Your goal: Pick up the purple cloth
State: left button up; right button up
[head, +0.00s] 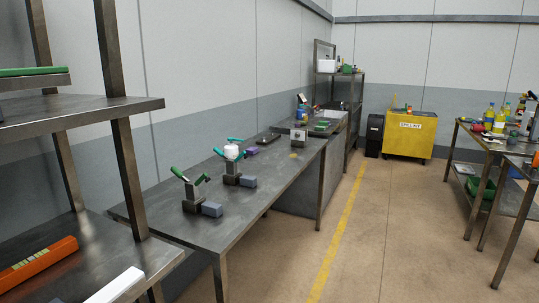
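A small purple item (251,151) lies on the long metal bench (180,235), behind a stand with teal handles and a white round top (231,153). It is too small and far for me to tell whether it is the cloth. Nothing visible is touching it from above. Neither of my grippers shows in the head view.
A stand with green handles (192,188) and grey blocks (212,209) stand nearer on the bench. A metal shelf (75,118) is close at left. A yellow spill kit bin (410,137) stands at the back. A cluttered table (478,138) is at right. The floor between is clear.

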aim_at(252, 150)
jog(key=z, duration=1.15)
jog(key=i+z, duration=0.1)
jog(key=i, duration=4)
jog(key=i+l+u, duration=0.1)
jog(key=i+u, duration=0.15)
jog(key=i, duration=0.25)
jog(key=i+l+u, duration=0.25)
jog(key=i, duration=0.25)
jog(key=i+l+u, duration=0.2)
jog(key=i, duration=0.3)
